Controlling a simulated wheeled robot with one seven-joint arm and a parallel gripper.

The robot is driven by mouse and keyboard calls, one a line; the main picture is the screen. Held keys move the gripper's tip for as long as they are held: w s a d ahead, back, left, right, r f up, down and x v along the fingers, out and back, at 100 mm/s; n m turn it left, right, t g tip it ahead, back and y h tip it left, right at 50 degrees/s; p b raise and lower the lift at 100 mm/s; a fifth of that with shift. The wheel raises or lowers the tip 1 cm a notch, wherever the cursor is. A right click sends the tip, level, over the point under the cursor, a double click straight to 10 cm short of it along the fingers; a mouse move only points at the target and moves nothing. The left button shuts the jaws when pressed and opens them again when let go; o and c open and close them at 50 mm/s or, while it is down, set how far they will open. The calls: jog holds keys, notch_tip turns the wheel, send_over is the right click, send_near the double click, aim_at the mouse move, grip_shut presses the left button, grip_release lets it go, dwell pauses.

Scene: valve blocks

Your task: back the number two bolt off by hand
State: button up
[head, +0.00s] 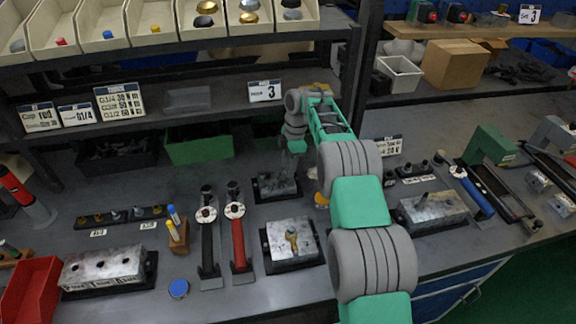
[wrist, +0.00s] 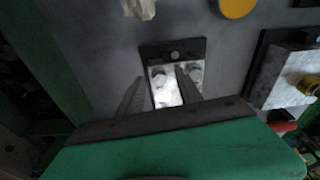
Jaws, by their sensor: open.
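A small metal block (head: 277,186) on a dark base sits at the back of the bench, below the shelf. In the wrist view the block (wrist: 168,95) shows a left bolt (wrist: 160,74) and a right bolt (wrist: 195,73). I cannot read a number on either bolt. My gripper (head: 291,163) is over this block in the head view and partly hides it. In the wrist view my gripper (wrist: 162,75) is open, with one finger left of the block and the other in front of its middle, between the bolts. Nothing shows held, and contact cannot be told.
A block with a brass fitting (head: 292,242) stands nearer, and shows at right in the wrist view (wrist: 285,85). Black-handled (head: 208,235) and red-handled (head: 238,235) tools lie left of it. A green bin (head: 198,149) stands at back left. The shelf edge (head: 170,120) is close behind.

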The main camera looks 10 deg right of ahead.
jog(key=s+a+r+m+t+p, duration=0.1)
jog(key=s+r+m+p, duration=0.1)
jog(key=r, duration=0.6)
jog(key=s+a+r+m+p, duration=0.1)
jog(key=s+r+m, duration=0.1)
jog(key=r, duration=0.7)
jog(key=s+a+r+m+t, duration=0.1)
jog(key=s+r+m, duration=0.5)
jog(key=s, duration=0.4)
jog(key=s+d+f+m+t+h, duration=0.1)
jog(key=s+m, duration=0.3)
jog(key=s, duration=0.6)
jog(key=s+d+f+m+t, duration=0.1)
jog(key=s+f+m, duration=0.2)
jog(key=s, duration=0.7)
jog(key=shift+d+f+m+h, duration=0.3)
jog(key=shift+m+h, duration=0.1)
jog(key=shift+m, duration=0.5)
